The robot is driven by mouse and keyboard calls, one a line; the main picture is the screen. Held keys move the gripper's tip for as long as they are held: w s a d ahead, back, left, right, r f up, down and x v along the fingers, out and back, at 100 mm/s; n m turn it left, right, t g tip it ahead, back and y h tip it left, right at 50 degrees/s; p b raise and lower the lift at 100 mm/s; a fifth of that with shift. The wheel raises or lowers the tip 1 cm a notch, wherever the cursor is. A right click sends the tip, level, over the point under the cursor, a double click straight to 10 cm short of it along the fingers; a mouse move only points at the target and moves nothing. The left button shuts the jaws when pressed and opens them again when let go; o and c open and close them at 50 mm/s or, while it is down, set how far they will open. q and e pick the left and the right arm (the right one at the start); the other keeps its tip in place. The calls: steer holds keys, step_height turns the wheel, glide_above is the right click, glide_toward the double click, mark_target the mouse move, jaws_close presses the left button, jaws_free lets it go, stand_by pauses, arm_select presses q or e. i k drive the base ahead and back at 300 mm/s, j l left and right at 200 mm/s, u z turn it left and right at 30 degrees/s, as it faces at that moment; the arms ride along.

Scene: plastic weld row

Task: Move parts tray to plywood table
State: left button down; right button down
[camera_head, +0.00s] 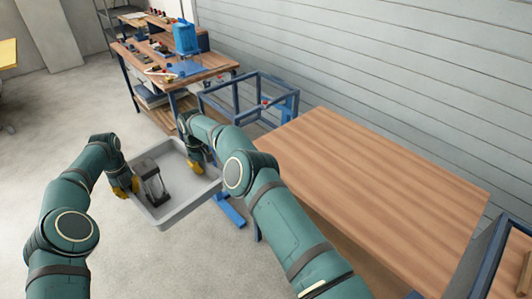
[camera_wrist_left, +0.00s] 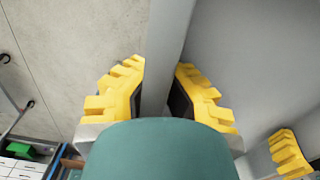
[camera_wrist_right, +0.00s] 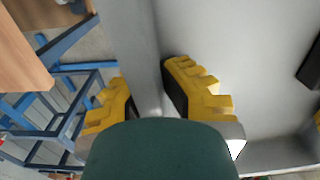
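The parts tray (camera_head: 188,209) is a shallow grey tray, held above the floor to the left of the plywood table (camera_head: 380,190). A dark grey and black part (camera_head: 150,182) stands inside it. My left gripper (camera_head: 125,188) is at the tray's left wall, with its yellow fingers on both sides of that wall (camera_wrist_left: 165,65). My right gripper (camera_head: 198,163) is at the opposite wall, its fingers closed around that wall (camera_wrist_right: 145,75). The tray looks roughly level. The table's left edge is partly hidden by my right arm.
The plywood tabletop is bare. A blue metal frame (camera_head: 245,95) stands behind the tray, beside the table. A cluttered workbench (camera_head: 175,65) is at the back. Another blue frame (camera_head: 490,262) is at the lower right. The concrete floor at left is open.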

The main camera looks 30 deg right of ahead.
mark_target(318, 150)
steer(key=i+z, duration=0.4)
steer(key=i, duration=0.15)
steer(key=i+z, duration=0.35)
steer(key=z, duration=0.95)
